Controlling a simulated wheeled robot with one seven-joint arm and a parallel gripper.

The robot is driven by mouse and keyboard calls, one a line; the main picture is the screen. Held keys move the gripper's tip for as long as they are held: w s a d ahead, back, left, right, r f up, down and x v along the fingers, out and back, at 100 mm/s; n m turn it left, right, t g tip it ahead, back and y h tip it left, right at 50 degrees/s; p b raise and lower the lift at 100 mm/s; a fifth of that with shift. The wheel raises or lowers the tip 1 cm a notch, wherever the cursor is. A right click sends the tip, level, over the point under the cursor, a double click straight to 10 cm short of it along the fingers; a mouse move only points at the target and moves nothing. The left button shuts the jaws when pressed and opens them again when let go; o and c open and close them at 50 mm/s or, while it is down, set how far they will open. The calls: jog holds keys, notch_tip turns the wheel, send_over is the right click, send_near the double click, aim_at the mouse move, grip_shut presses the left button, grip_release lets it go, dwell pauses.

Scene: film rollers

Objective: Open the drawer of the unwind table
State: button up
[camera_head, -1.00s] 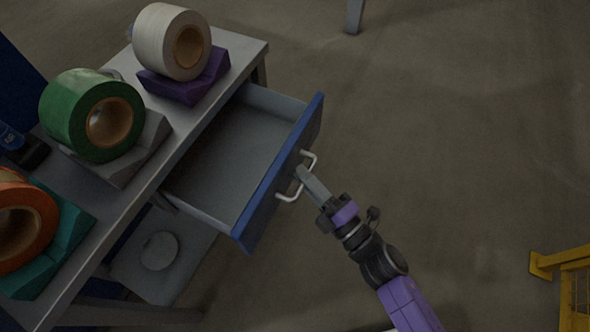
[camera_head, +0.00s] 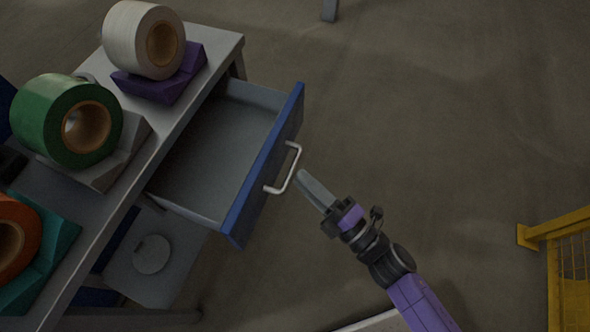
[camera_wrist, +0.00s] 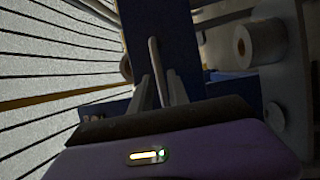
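The unwind table (camera_head: 110,215) is at the left in the head view. Its drawer (camera_head: 215,150) is pulled well out, and the grey inside looks empty. The blue drawer front (camera_head: 262,175) carries a pale bar handle (camera_head: 288,172). My gripper (camera_head: 303,176) is just to the right of the handle, with a small gap between them. In the wrist view, the two fingers (camera_wrist: 160,85) stand apart. The handle (camera_wrist: 153,62) shows ahead between them against the blue front (camera_wrist: 150,18). The fingers hold nothing.
A white roll (camera_head: 128,38), a green roll (camera_head: 42,112) and an orange roll (camera_head: 25,215) rest on wedge stands on the tabletop. A lower shelf (camera_head: 120,270) shows beneath the drawer. A yellow barrier (camera_head: 560,228) stands at the right. The floor between is clear.

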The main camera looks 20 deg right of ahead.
jog(key=shift+v, duration=1.6)
jog(key=s+d+r+m+g+h, duration=0.1)
jog(key=s+d+r+m+h, duration=0.15)
jog(key=s+m, duration=0.5)
jog(key=s+d+r+m+g+h, duration=0.1)
jog(key=s+d+r+m+h, duration=0.2)
jog(key=s+m, duration=0.45)
jog(key=s+d+r+m+g+h, duration=0.1)
jog(key=s+d+r+m+h, duration=0.2)
jog(key=s+m, duration=0.45)
notch_tip(320, 180, up, 13)
jog(key=a+h+p, duration=0.1)
jog(key=p, duration=1.1)
jog(key=shift+w+a+r+p, duration=0.15)
jog(key=shift+w+r+p, duration=0.05)
jog(key=shift+w+p, duration=0.25)
